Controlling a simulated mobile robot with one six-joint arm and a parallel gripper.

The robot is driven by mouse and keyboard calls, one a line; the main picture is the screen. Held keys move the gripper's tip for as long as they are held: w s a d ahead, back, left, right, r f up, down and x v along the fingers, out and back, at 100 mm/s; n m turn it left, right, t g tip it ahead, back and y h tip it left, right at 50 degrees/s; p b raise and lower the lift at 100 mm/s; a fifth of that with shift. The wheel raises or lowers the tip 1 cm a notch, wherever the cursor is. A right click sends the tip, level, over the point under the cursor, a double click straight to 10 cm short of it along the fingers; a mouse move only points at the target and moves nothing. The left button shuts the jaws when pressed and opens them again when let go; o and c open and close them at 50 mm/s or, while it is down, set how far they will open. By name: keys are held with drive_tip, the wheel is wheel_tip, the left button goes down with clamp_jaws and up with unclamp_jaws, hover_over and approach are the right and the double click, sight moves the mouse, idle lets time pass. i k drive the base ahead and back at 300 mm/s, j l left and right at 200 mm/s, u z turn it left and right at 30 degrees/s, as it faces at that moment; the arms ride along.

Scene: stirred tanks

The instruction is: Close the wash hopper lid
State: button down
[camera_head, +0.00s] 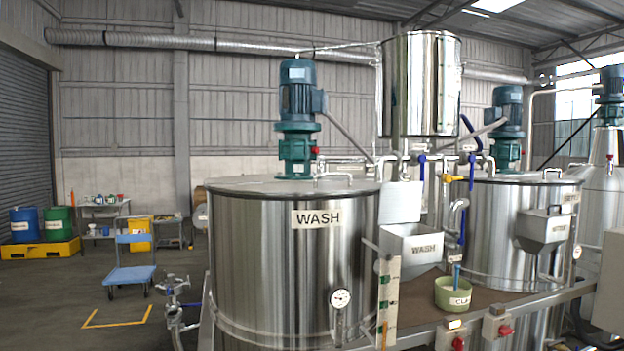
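The wash hopper (425,262) is a small steel box with a sloped front and a WASH label. It sits just right of the large steel tank marked WASH (285,260). Its lid (400,203) looks like a flat pale metal plate standing upright at the back of the hopper, so the hopper mouth is open. My gripper is not in view.
A green tub (453,294) with a blue-handled tool stands below the hopper. A second hopper (544,228) on the right tank appears covered. A panel with green switches (388,300) stands upright left of the wash hopper. Blue-handled valves and pipes rise behind it.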

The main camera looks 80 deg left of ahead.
sight(400, 203)
drive_tip(key=i+j+u, duration=0.1)
drive_tip(key=i+u, duration=0.85)
drive_tip(key=i+l+u, duration=0.2)
drive_tip(key=i+u, duration=0.25)
drive_tip(key=i+l+u, duration=0.3)
drive_tip(key=u, duration=0.2)
drive_tip(key=i+l+u, duration=0.3)
drive_tip(key=l+u, duration=0.15)
